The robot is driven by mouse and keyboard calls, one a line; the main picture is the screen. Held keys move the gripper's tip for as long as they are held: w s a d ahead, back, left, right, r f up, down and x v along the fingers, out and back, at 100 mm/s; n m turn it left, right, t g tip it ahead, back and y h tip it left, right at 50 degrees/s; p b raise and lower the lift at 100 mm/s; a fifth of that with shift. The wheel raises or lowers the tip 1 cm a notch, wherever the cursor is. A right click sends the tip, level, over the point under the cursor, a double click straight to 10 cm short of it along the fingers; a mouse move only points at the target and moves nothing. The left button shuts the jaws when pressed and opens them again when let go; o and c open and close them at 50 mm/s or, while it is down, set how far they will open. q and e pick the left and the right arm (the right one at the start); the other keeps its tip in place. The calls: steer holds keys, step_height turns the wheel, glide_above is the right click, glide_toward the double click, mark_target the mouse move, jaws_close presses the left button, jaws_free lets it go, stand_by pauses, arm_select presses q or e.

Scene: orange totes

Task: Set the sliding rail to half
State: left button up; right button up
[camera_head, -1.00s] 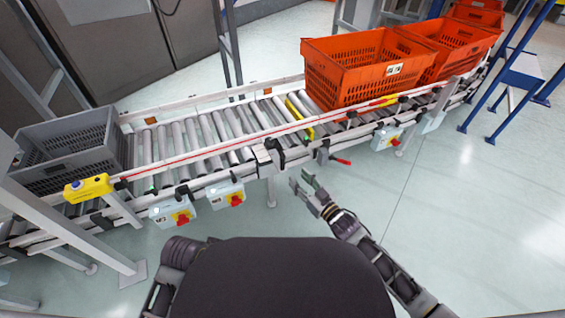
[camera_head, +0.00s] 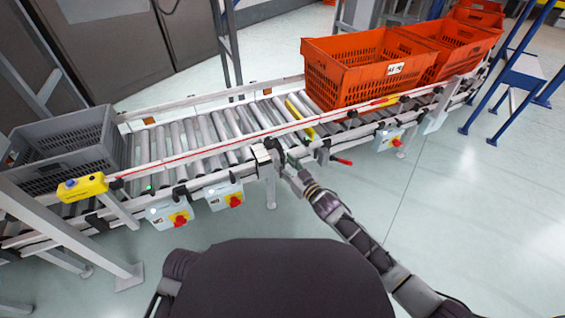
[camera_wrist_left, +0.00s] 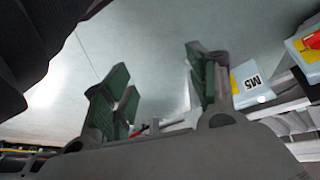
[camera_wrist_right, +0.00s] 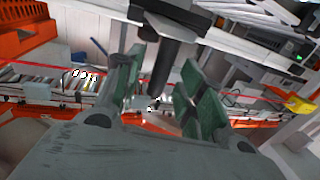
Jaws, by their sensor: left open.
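The sliding rail (camera_head: 205,151) is a long pale bar with a red line, running along the front of the roller conveyor. A grey bracket with a black handle (camera_head: 272,146) sits near its middle. My right gripper (camera_head: 287,163) is at this bracket. In the right wrist view, a dark handle (camera_wrist_right: 163,65) stands between the spread green-padded fingers of my right gripper (camera_wrist_right: 165,90), with gaps visible beside it. My left gripper (camera_wrist_left: 158,75) is open and empty in the left wrist view, above the floor; it is hidden in the head view.
Orange totes (camera_head: 345,75) stand on the right of the conveyor, a grey tote (camera_head: 65,150) on the left. A yellow device (camera_head: 82,187) is at the rail's left end. Switch boxes (camera_head: 168,212) hang below the front edge. A red-tipped lever (camera_head: 340,160) projects right of my gripper.

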steer(key=shift+w+a, duration=0.35)
steer(key=shift+w, duration=0.2)
steer(key=shift+w+a, duration=0.2)
steer(key=shift+w, duration=0.05)
arm_select(q)
steer(key=shift+s+d+f, duration=0.1)
steer(key=shift+d+f, duration=0.05)
steer(key=shift+f, duration=0.8)
steer(key=shift+r, duration=0.15)
steer(key=shift+r, duration=0.1)
arm_select(e)
jaws_close()
